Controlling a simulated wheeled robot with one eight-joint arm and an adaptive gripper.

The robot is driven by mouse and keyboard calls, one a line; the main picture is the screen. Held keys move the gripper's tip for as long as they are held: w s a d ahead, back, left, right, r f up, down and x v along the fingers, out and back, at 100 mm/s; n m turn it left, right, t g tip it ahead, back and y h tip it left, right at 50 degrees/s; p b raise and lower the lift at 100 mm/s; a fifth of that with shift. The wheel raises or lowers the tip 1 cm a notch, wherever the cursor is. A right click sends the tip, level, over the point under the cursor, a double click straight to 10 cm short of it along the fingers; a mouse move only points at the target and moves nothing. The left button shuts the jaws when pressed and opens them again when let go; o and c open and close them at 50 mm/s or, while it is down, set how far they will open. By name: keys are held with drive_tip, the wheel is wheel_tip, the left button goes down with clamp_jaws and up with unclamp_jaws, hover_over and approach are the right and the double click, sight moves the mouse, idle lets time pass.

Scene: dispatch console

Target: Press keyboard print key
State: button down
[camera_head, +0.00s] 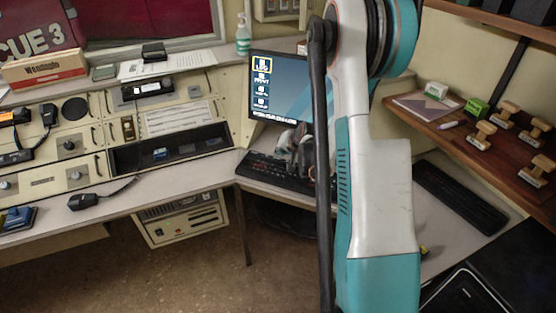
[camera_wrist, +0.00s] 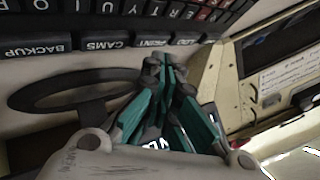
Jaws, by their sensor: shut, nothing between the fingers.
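The black keyboard (camera_head: 262,168) lies on the desk below the monitor, partly hidden behind my arm. In the wrist view its edge row fills the top, with labelled keys BACKUP, CAMS, the print key (camera_wrist: 151,42) and LOG (camera_wrist: 187,40). My gripper (camera_wrist: 165,65) is shut and empty, its fingertips beside the print and LOG keys in that view. I cannot tell whether the tips touch a key. The monitor (camera_head: 284,88) shows a column of icons, the top one framed in yellow.
A second dark keyboard (camera_head: 461,197) lies to the right. A wooden shelf (camera_head: 450,130) with several stamps juts out at the right. The radio console (camera_head: 75,150) stands at the left. A dark oval loop (camera_wrist: 70,90) shows beside my gripper in the wrist view.

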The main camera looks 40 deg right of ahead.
drive_tip(key=shift+f, duration=0.3)
drive_tip(key=shift+f+b, duration=0.35)
idle(0.6)
drive_tip(key=shift+r, duration=0.1)
drive_tip(key=shift+r+p, duration=0.4)
drive_tip(key=shift+r, duration=0.3)
drive_tip(key=shift+r+p, duration=1.5)
drive_tip(key=shift+r, duration=1)
drive_tip(key=shift+r, duration=0.1)
wheel_tip(320, 180, up, 8)
drive_tip(key=p, duration=0.5)
hover_over(280, 158)
